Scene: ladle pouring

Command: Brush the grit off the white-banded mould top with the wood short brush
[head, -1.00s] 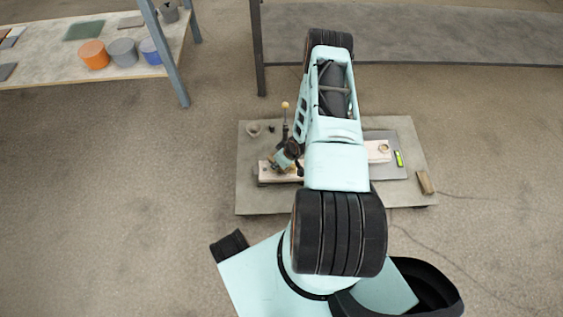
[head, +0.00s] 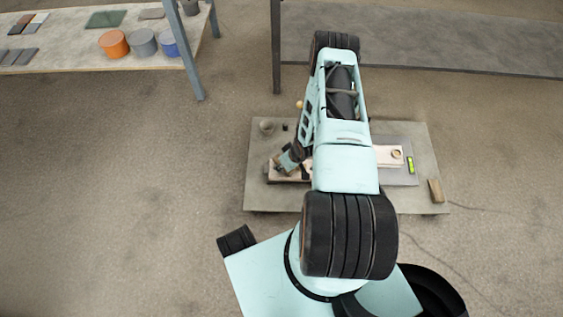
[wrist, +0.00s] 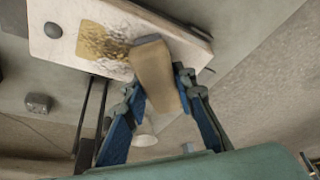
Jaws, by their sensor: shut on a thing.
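The wood short brush (wrist: 153,72) is a tan block with a dark bristle end. My gripper (wrist: 160,88) is shut on it, with blue fingers on either side. The mould (wrist: 62,18) is a long pale slab, also in the head view (head: 387,157) partly behind my arm. A yellow-brown patch of grit (wrist: 98,42) lies on its top, and the bristle end overlaps the patch's right edge. I cannot tell whether the bristles touch. A white band cannot be made out. In the head view my gripper (head: 291,160) is over the mould's left part.
The mould lies on a low grey table (head: 262,192). A small green level (head: 410,164) and a brown block (head: 435,191) are to the right. A cup (head: 267,127) stands at the back left. Far left, a bench holds coloured pots.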

